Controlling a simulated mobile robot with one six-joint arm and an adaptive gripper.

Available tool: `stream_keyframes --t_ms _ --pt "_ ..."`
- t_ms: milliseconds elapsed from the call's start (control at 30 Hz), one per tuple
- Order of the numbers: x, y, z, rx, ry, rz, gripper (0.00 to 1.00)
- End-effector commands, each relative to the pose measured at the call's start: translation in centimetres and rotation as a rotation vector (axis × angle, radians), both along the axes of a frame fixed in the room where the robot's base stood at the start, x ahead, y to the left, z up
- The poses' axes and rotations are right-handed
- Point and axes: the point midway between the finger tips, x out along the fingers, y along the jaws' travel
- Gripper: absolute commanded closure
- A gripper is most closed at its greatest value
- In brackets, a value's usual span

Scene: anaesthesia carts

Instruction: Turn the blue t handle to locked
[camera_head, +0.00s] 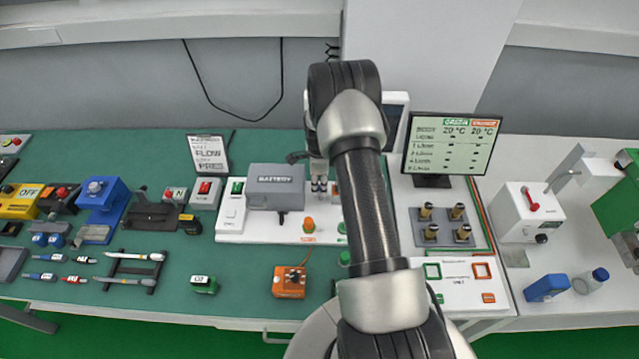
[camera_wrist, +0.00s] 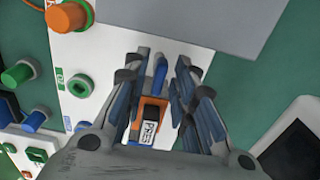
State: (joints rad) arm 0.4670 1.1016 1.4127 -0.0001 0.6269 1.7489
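The blue T handle (camera_wrist: 160,74) shows in the wrist view as a narrow blue bar between my fingers. An orange plate (camera_wrist: 136,133) and a small white label (camera_wrist: 150,128) with dark letters lie beside it. My gripper (camera_wrist: 161,65) is open, with a finger on each side of the handle; whether either touches it I cannot tell. In the head view my gripper (camera_head: 319,185) points down at the white panel, right of the grey battery box, and the handle is mostly hidden there by the gripper and arm.
The grey battery box (camera_head: 277,186) stands close to my gripper's left on the white panel (camera_head: 262,229). An orange knob (camera_head: 308,224) is in front. A monitor (camera_head: 452,146) and brass-topped pegs (camera_head: 460,212) are to the right. The green mat (camera_head: 245,258) is partly clear.

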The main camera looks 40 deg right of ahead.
Motion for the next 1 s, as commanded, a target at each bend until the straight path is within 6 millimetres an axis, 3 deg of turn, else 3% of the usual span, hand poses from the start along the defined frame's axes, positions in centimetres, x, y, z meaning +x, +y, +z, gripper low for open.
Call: stream_keyframes --t_ms 333,767,1000 --pt "-0.01 0.01 0.02 0.0 0.0 0.0 1.0" --pt "-0.02 0.01 -0.01 0.0 0.0 0.02 1.0" --pt "-0.02 0.02 -0.08 0.0 0.0 0.132 1.0"
